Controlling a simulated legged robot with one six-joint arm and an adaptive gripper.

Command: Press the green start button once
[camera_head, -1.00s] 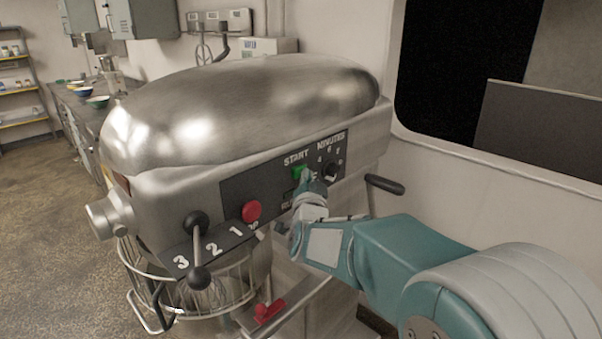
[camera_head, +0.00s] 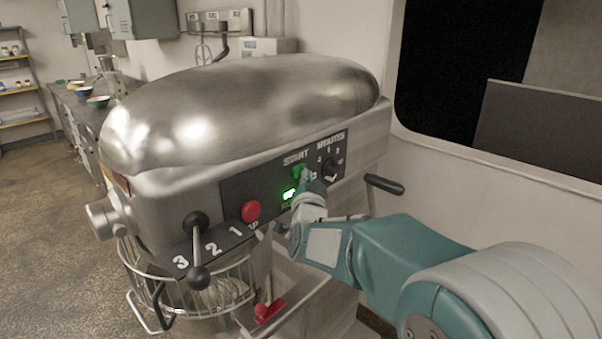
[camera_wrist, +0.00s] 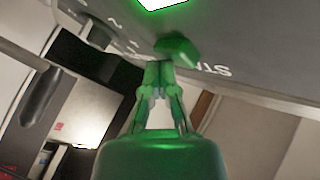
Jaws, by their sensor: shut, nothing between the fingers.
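The green start button (camera_head: 298,172) is on the dark control panel (camera_head: 236,190) of a big steel mixer, under the word START. In the wrist view the green button (camera_wrist: 177,50) is right at the tips of my gripper (camera_wrist: 158,68). My gripper (camera_head: 304,180) is shut and empty, and its fingertips appear to touch the button. A small display (camera_head: 288,195) below the button glows green, and its light tints my gripper in the wrist view. My gripper hides part of the panel beside the button.
A red stop button (camera_head: 251,211), a black speed lever (camera_head: 198,250) and a minutes dial (camera_head: 330,168) are on the mixer. A red-handled lever (camera_head: 269,311) is low in front. A black handle (camera_head: 384,185) sticks out at the right. A counter with bowls (camera_head: 97,102) is at the back left.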

